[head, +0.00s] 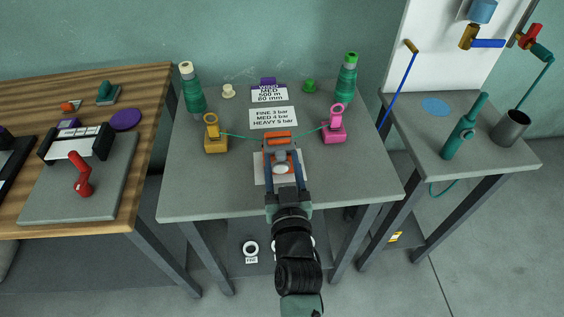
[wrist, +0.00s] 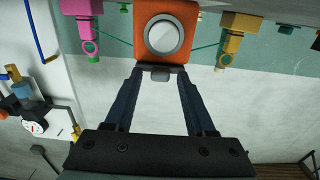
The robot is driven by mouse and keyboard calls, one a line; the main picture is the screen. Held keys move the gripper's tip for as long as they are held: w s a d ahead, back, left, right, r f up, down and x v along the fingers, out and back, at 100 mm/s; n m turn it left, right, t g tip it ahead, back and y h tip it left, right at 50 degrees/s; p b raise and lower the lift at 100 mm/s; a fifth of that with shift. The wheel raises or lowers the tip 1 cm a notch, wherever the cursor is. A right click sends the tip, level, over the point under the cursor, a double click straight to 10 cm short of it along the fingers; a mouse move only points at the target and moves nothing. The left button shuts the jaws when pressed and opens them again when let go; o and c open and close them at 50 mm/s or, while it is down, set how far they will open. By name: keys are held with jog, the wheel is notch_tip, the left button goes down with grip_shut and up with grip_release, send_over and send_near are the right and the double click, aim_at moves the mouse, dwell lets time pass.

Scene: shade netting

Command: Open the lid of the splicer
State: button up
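The splicer (head: 278,135) is an orange and grey device near the middle of the grey table, on a pale sheet. In the wrist view its orange face (wrist: 141,42) carries a round pale disc (wrist: 164,37). A small grey tab (wrist: 160,76) sticks out from its dark edge toward me. My gripper (head: 285,165) reaches it from the front and partly hides it. In the wrist view my gripper (wrist: 160,72) has its two blue fingers apart, one on each side of the tab. Contact with the tab and the lid's exact angle are not clear.
A yellow holder (head: 215,142) stands left of the splicer and a pink holder (head: 334,128) right, with green thread running toward it. Green spools (head: 192,90) and printed cards (head: 273,117) are behind. The table's front corners are clear.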

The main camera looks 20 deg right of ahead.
grip_shut()
jog(key=shift+r+p, duration=0.15)
jog(key=shift+p, duration=0.3)
